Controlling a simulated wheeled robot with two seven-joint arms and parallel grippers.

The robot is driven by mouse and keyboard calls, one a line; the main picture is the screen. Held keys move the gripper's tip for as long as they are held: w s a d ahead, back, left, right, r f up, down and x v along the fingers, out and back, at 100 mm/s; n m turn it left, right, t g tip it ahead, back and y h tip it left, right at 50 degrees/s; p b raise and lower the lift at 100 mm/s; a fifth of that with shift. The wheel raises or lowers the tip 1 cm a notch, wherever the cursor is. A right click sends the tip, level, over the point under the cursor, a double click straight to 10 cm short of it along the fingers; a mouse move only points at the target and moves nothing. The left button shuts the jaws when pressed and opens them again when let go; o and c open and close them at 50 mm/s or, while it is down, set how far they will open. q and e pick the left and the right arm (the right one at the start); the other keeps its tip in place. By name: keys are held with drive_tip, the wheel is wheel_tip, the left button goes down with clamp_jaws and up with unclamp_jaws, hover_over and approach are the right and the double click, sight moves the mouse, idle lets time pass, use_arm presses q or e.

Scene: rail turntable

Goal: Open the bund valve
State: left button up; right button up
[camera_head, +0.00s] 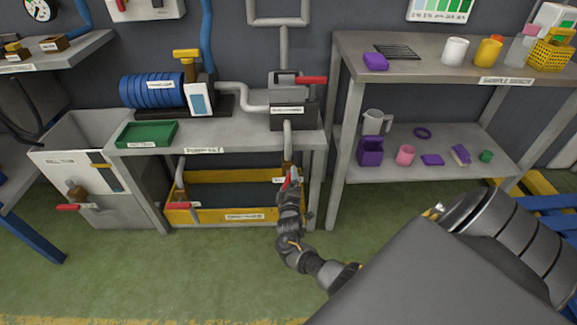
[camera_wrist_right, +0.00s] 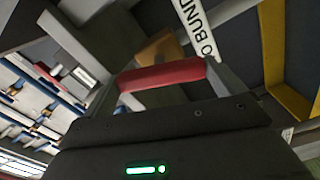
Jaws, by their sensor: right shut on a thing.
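My right gripper (camera_head: 289,186) reaches up from below to the front right of the bench. It is shut on a red valve handle (camera_head: 292,176) below the pipe that comes down from the bench top. In the right wrist view the red handle (camera_wrist_right: 162,75) lies between the two fingers, close to the gripper body. A white label (camera_wrist_right: 196,28) reading "TO BUND" shows just beyond it. The valve body is mostly hidden by the gripper. The yellow-rimmed bund (camera_head: 240,212) sits under the bench, behind and left of the gripper. My left gripper is not in view.
Other red levers are at the bund's left (camera_head: 180,205), on the grey tank (camera_head: 70,207) and on the bench-top box (camera_head: 311,80). A sample shelf (camera_head: 430,177) with cups stands to the right; its leg is close to my gripper. Green floor (camera_head: 200,270) in front is clear.

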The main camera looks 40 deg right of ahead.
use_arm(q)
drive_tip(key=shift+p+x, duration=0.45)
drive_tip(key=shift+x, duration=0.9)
use_arm(e)
drive_tip(key=shift+n, duration=1)
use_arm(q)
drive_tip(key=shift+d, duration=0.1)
use_arm(e)
drive_tip(key=o, duration=0.6)
drive_tip(key=shift+s+a, duration=0.15)
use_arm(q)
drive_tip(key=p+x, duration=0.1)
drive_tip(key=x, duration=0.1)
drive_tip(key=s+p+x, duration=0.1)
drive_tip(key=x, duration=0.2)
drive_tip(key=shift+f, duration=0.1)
use_arm(e)
drive_tip(key=v, duration=1)
drive_tip(key=shift+s+a, duration=0.15)
